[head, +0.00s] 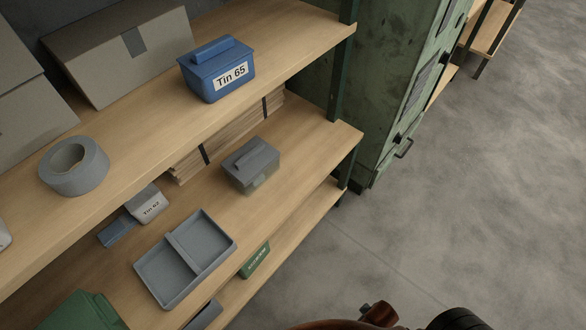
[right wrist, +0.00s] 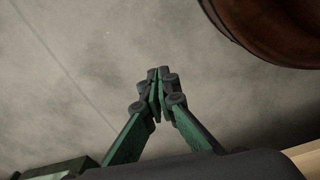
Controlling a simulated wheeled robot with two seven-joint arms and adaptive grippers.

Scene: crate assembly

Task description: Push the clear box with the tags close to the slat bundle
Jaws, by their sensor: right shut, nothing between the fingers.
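The clear box (head: 252,166), greyish with a handled lid, stands on the middle shelf near its right end. Its contents are too dim to make out as tags. The slat bundle (head: 232,130), wooden strips with dark bands, lies behind it, partly hidden under the upper shelf. A small strip of shelf seems to show between box and bundle; I cannot tell the exact gap. My right gripper (right wrist: 157,88) is shut and empty in the right wrist view, over grey floor. It is not seen near the box. My left gripper is out of view.
A blue bin marked Tin 65 (head: 217,70), a tape roll (head: 74,167) and cardboard boxes (head: 120,50) are on the upper shelf. A green cabinet (head: 385,90) stands right.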

